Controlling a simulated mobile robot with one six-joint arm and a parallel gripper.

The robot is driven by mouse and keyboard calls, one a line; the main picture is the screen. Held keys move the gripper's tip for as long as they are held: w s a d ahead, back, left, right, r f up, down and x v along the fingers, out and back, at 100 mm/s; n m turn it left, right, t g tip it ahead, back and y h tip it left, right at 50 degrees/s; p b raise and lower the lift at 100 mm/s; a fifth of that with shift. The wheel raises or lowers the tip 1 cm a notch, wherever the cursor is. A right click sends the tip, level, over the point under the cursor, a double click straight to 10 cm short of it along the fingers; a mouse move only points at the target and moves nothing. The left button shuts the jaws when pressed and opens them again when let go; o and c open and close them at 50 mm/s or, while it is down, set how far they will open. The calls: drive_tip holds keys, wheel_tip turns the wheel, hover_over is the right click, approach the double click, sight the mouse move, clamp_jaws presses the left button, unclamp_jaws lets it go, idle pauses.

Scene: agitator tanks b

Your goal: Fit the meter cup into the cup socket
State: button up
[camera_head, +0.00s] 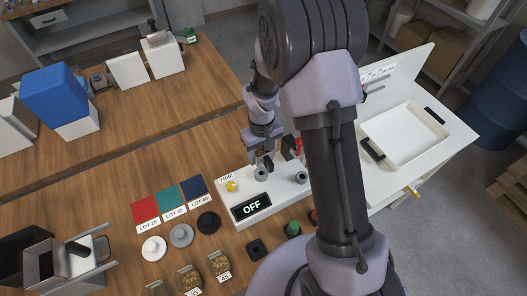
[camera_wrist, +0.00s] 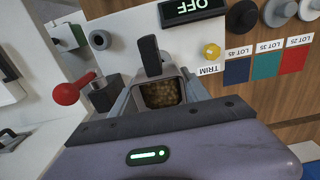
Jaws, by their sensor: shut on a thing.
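The meter cup (camera_wrist: 160,93) is a square grey cup with brown granules inside. A black upright tab (camera_wrist: 151,55), seemingly its handle, stands at its far side. My gripper (camera_wrist: 158,86) is shut on the cup, with a finger on each side. In the head view my gripper (camera_head: 263,152) is low over the back of the white console (camera_head: 286,197), partly hidden by my arm. I cannot make out the cup socket, or whether the cup touches it.
The console carries an OFF display (camera_head: 251,206), a yellow TRIM knob (camera_head: 231,186) and a red ball-ended lever (camera_wrist: 70,93) close beside the cup. Coloured lot cards (camera_head: 171,199), round weights and granule jars (camera_head: 219,265) lie left. A white tray (camera_head: 405,135) stands right.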

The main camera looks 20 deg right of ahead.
drive_tip(key=shift+s+a, duration=0.1)
drive_tip(key=shift+s, duration=0.05)
wheel_tip(320, 180, down, 6)
drive_tip(key=b, duration=0.5)
drive_tip(key=shift+r, duration=0.1)
drive_tip(key=shift+f+b, duration=0.25)
drive_tip(key=shift+b, duration=0.4)
idle(1.0)
